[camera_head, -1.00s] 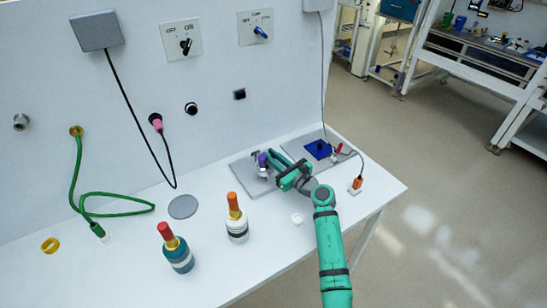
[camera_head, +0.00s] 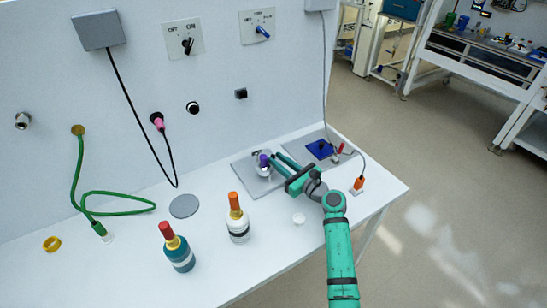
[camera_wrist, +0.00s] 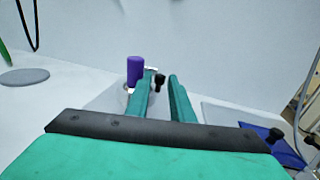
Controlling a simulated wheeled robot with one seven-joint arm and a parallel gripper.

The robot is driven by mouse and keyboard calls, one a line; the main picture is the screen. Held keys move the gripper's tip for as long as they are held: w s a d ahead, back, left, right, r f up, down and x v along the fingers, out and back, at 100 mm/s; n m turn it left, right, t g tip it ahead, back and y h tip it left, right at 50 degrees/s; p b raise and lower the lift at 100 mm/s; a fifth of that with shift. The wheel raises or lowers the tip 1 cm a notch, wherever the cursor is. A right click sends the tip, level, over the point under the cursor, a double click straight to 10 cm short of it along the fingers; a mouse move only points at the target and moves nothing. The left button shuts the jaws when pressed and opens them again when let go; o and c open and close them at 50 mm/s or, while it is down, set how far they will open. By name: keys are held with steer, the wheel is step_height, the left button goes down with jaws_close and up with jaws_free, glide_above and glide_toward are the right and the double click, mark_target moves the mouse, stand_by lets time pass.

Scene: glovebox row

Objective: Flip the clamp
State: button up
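The clamp has an upright purple handle (camera_head: 263,160) and stands on a grey plate (camera_head: 245,167) at the back of the white bench. The purple handle also shows in the wrist view (camera_wrist: 135,70), just left of my left finger. A black tip (camera_wrist: 159,82), seemingly part of the clamp, shows between my fingertips. My gripper (camera_head: 279,157) is open, its two fingers apart, to the right of the handle. In the wrist view, my gripper (camera_wrist: 160,82) has nothing clearly held. The left finger hides part of the clamp's base, and I cannot tell whether it touches.
To the right, a second grey plate (camera_head: 304,143) carries a blue block (camera_head: 320,149) and an orange-capped plug (camera_head: 358,183) stands nearby. Two bottles, one white (camera_head: 238,222) and one teal (camera_head: 180,256), stand in front left. The bench between bottles and wall is mostly clear.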

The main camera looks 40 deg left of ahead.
steer(key=v, duration=0.6)
steer(key=shift+d, duration=0.25)
steer(key=shift+s+d, duration=0.2)
steer(key=shift+s, duration=0.05)
steer(key=shift+d, duration=0.1)
steer(key=shift+w+d, duration=0.1)
